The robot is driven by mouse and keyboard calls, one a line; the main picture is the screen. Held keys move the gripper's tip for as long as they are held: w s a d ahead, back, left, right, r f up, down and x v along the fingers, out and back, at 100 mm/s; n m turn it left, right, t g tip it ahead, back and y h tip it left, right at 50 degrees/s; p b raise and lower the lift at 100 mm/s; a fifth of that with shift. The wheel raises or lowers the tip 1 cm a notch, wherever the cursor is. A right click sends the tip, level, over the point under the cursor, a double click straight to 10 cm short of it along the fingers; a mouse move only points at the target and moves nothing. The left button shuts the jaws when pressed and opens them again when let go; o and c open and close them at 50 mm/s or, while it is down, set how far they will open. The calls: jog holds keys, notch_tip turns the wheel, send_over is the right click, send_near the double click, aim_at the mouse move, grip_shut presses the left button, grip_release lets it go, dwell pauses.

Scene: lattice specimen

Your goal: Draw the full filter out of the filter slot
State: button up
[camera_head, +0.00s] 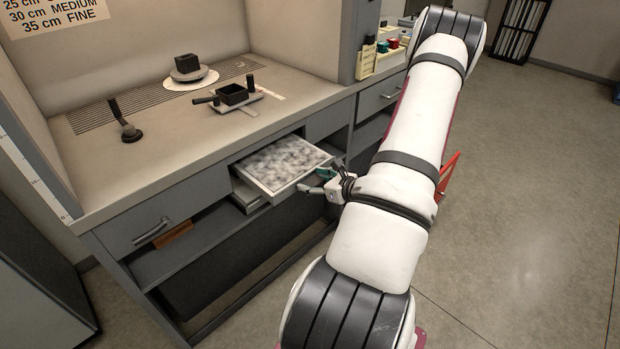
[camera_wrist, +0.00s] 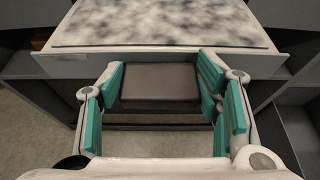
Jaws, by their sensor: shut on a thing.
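The full filter (camera_head: 282,160) is a flat panel with a mottled grey and white top in a pale frame. It sticks out of the filter slot under the bench top, its rear edge hidden inside. My gripper (camera_head: 317,181) is at the front edge of the filter. In the wrist view the teal-padded fingers stand on either side of a grey tab (camera_wrist: 158,82) at the filter's front and are shut on it.
A closed drawer (camera_head: 140,228) is to the left. The bench top (camera_head: 185,160) carries a hand tool (camera_head: 126,131) and black moulds (camera_head: 233,94). The floor (camera_head: 520,190) to the right is mostly clear.

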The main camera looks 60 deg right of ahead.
jog(key=s+a, duration=0.2)
jog(key=s, duration=0.6)
jog(key=shift+s+p, duration=0.35)
jog(key=shift+p, duration=0.1)
dwell(0.3)
